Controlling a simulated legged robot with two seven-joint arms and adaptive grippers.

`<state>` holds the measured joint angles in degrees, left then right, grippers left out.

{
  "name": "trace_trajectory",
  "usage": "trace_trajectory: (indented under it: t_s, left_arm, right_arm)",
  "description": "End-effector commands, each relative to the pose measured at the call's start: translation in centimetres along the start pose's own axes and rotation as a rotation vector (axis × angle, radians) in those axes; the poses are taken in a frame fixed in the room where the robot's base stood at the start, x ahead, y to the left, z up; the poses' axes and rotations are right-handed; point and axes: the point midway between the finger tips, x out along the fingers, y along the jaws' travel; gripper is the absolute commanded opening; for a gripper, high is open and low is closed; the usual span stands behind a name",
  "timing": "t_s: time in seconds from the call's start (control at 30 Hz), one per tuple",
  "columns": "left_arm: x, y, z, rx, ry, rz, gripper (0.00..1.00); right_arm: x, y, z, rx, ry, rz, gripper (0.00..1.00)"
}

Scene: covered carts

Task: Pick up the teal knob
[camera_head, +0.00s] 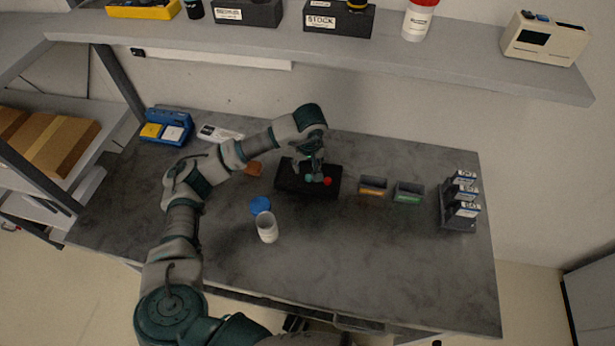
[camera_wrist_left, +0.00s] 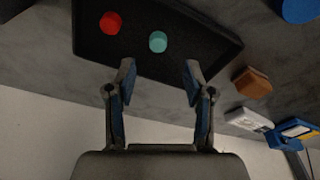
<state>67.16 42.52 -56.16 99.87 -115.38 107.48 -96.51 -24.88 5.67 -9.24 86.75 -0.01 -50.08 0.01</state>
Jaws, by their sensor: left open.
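The teal knob (camera_head: 309,177) is on a black tray (camera_head: 288,186) on the grey table, beside a red knob (camera_head: 327,181). In the left wrist view the teal knob (camera_wrist_left: 158,41) is fully visible, just beyond the fingertips and roughly centred between them. My left gripper (camera_wrist_left: 160,76) is open and empty, with its two fingers apart. In the head view my left gripper (camera_head: 315,170) hangs over the tray close to the teal knob and hides part of the tray. My right gripper does not show.
Two small bins (camera_head: 374,186) and a vial rack (camera_head: 460,207) are to the right. A shelf (camera_head: 300,50) overhangs the back.

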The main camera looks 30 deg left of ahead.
Motion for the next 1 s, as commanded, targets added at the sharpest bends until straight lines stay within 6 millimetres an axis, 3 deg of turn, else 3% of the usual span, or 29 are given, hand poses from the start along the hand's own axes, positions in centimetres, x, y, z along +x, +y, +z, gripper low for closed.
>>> trace_trajectory:
  t_s: [0.3, 0.6, 0.77, 0.8, 1.0]
  left_arm:
    - [4.5, 0.0, 0.7, 0.001, -0.003, -0.001, 0.53]
    - [5.1, -0.1, 0.6, 0.001, -0.002, 0.0, 0.53]
    - [5.1, -0.1, 0.6, 0.001, -0.002, 0.0, 0.13]
    - [5.1, -0.1, 0.6, 0.001, -0.002, 0.0, 0.09]
    - [5.0, 0.0, 0.6, 0.002, -0.002, -0.001, 0.09]
  right_arm:
    - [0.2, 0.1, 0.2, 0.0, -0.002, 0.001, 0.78]
    - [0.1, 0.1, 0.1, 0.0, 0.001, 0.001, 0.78]
    - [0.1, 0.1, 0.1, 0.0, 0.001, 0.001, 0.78]
    - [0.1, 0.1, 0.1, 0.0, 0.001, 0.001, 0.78]
    - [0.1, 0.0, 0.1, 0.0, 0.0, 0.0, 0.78]
